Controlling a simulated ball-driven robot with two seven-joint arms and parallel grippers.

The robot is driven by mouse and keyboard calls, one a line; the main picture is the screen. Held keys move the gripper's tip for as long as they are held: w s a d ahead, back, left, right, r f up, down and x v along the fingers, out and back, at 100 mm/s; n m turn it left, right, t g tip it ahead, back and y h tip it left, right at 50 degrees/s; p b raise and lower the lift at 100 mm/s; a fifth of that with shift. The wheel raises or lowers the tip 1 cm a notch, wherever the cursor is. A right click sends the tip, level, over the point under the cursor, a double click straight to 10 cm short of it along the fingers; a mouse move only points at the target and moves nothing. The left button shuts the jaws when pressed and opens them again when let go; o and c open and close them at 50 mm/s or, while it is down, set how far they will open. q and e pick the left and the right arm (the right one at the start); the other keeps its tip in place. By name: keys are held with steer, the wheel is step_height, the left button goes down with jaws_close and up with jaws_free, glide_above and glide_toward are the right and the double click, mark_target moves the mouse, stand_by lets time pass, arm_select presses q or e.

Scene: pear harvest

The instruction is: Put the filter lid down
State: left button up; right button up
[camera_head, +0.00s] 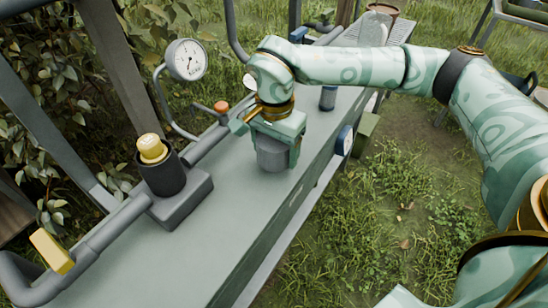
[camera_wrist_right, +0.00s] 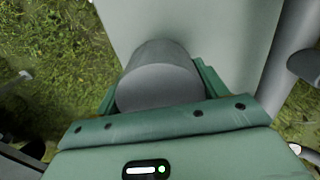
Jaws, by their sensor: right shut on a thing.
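The filter lid (camera_head: 272,157) is a grey cylinder over the grey bench (camera_head: 231,188). My right gripper (camera_head: 275,146) is shut on it from above, with the fingers on either side. The lid's underside is close to the bench top; I cannot tell whether it touches. In the right wrist view the lid (camera_wrist_right: 160,85) sits between the green fingers. The open black filter housing (camera_head: 162,175) stands to the left, with a yellow filter cartridge (camera_head: 151,148) poking out of its top. My left gripper is not in view.
A pressure gauge (camera_head: 187,60) on a bent pipe and an orange knob (camera_head: 221,106) stand behind the housing. A yellow handle (camera_head: 52,251) is on the pipe at front left.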

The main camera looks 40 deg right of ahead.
step_height(320, 180, down, 3)
steer(key=shift+f+b, duration=0.15)
steer(key=shift+b, duration=0.5)
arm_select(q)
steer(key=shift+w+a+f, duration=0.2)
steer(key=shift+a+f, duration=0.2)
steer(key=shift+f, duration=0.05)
arm_select(e)
steer(key=o, duration=1)
steer(key=shift+o, duration=0.2)
step_height(320, 180, up, 12)
steer(key=p, duration=0.6)
steer(key=shift+r, duration=0.2)
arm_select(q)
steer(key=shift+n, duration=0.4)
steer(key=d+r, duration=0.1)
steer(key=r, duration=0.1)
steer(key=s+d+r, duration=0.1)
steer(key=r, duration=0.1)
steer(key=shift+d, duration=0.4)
